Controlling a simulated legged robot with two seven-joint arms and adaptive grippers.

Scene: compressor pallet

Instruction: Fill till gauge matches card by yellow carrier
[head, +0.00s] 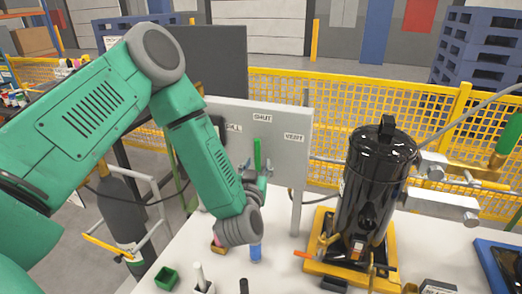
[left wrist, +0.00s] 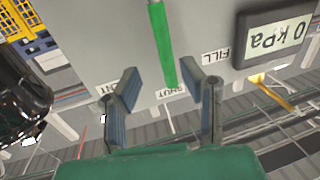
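The grey valve panel (head: 285,150) stands behind my left gripper, with FILL, SHUT and VENT labels. Its green lever (head: 257,154) points up at SHUT. The lever (left wrist: 160,40) also shows in the left wrist view, its end at the SHUT label. The gauge (left wrist: 275,35) reads 0 kPa; in the head view my arm partly covers it. My left gripper (left wrist: 163,72) is open, its fingers on either side of the lever's end; I cannot tell whether they touch it. The yellow carrier (head: 350,278) holds an upright black cylinder (head: 372,190). I cannot make out a readable card. My right gripper is not in view.
A blue tray (head: 495,268) lies at the right. A yellow mesh fence (head: 350,110) runs behind.

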